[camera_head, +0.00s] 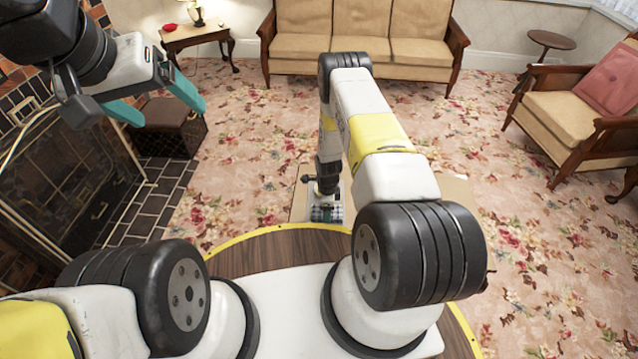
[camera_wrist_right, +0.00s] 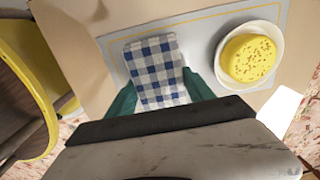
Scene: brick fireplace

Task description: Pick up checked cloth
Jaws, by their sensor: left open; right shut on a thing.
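The blue-and-white checked cloth (camera_wrist_right: 156,72) lies folded between the green fingers of my right gripper (camera_wrist_right: 162,92) in the right wrist view. The fingers are shut on it from both sides, over a light grey mat (camera_wrist_right: 205,28). In the head view the cloth (camera_head: 327,213) shows small below my right arm, and my right gripper there is mostly hidden by its wrist. My left gripper (camera_head: 158,108) is open and empty at the upper left, in front of the fireplace.
A white dish (camera_wrist_right: 277,68) with a yellow, speckled round item (camera_wrist_right: 248,58) sits right beside the cloth. A sofa (camera_head: 335,45) and an armchair (camera_head: 570,110) stand farther back, with open carpet between.

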